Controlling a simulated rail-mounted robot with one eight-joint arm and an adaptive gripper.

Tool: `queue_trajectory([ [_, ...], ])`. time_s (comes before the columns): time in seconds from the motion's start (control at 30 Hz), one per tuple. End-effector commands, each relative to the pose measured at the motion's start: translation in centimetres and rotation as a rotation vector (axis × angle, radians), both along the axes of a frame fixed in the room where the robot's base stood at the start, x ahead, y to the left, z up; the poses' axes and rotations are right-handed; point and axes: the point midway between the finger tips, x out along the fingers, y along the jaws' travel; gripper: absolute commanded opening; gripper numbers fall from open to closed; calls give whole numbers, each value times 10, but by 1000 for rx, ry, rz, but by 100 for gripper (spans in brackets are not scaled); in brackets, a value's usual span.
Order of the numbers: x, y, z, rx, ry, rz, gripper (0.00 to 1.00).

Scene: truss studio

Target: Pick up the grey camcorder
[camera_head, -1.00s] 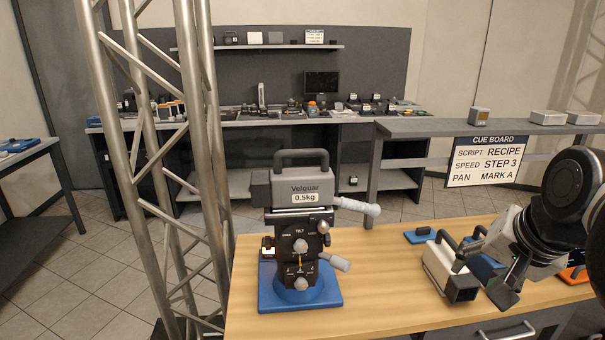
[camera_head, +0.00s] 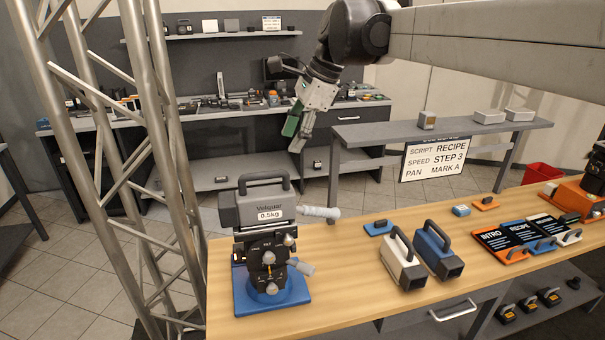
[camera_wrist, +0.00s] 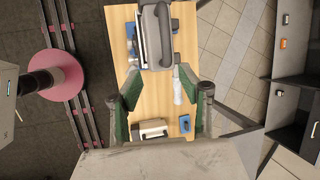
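The grey camcorder (camera_head: 257,208), labelled Velquar 0.5kg, sits upright on a black tilt head (camera_head: 264,262) over a blue base plate (camera_head: 271,298). It has a dark top handle. In the wrist view the camcorder (camera_wrist: 156,36) shows from above near the top edge, beyond my fingertips. My gripper (camera_head: 299,128) is raised above and right of the camcorder in the head view, apart from it. In the wrist view my gripper (camera_wrist: 165,95) is open, with green-padded fingers and nothing between them but table far below and a pale pan-bar grip (camera_wrist: 180,84).
A white camcorder (camera_head: 402,262) and a blue camcorder (camera_head: 438,250) stand on the wooden table (camera_head: 345,290). Cue cards (camera_head: 525,235) lie to the right. A truss tower (camera_head: 135,130) rises left of the table. A pale pan handle (camera_head: 320,212) sticks out right of the grey camcorder.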

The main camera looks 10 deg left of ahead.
Motion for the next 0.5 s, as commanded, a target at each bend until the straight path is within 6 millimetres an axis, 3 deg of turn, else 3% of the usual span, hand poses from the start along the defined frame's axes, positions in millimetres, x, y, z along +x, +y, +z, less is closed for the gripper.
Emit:
queue_trajectory([
  [0.1,6,21,8,10,45,-27,38],
  [0.27,8,31,5,13,68,-43,38],
  [0.5,7,48,-31,13,67,-42,38],
])
